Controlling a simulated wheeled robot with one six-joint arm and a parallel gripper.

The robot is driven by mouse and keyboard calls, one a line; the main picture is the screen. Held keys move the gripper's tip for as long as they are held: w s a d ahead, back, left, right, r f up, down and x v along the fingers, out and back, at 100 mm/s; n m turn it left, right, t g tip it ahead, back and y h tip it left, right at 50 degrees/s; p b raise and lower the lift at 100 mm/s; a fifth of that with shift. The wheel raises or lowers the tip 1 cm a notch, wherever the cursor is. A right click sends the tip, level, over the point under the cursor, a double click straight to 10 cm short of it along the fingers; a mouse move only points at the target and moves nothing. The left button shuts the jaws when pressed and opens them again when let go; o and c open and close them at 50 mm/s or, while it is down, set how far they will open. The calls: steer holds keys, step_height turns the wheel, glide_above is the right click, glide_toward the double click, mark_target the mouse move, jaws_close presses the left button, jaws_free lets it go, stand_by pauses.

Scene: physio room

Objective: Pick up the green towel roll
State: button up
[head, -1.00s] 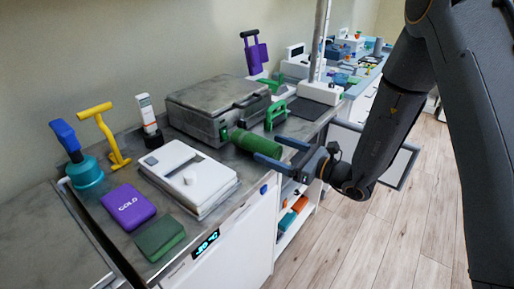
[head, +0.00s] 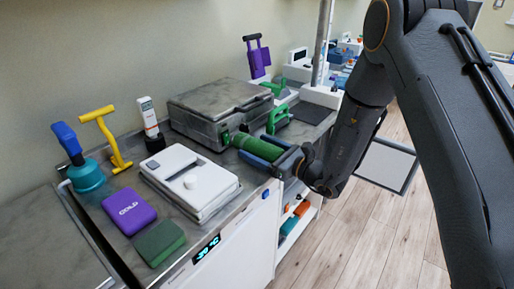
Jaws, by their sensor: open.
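The green towel roll (head: 257,147) lies on its side on the grey counter, in front of the grey case. My gripper (head: 258,154) is open, with its blue fingers at the roll. One finger shows along the roll's near side and the other beyond its right end. Part of the roll is hidden behind the fingers, and I cannot tell whether they touch it.
The grey case (head: 216,104) stands close behind the roll. A green clamp-like object (head: 277,120) is just behind it to the right. A white flat device (head: 190,180) lies to the left. A purple pack (head: 128,210) and dark green block (head: 158,243) lie further left.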

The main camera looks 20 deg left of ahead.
steer(key=shift+a, duration=0.15)
steer(key=c, duration=1.3)
steer(key=shift+o, duration=0.2)
steer(key=shift+r, duration=0.15)
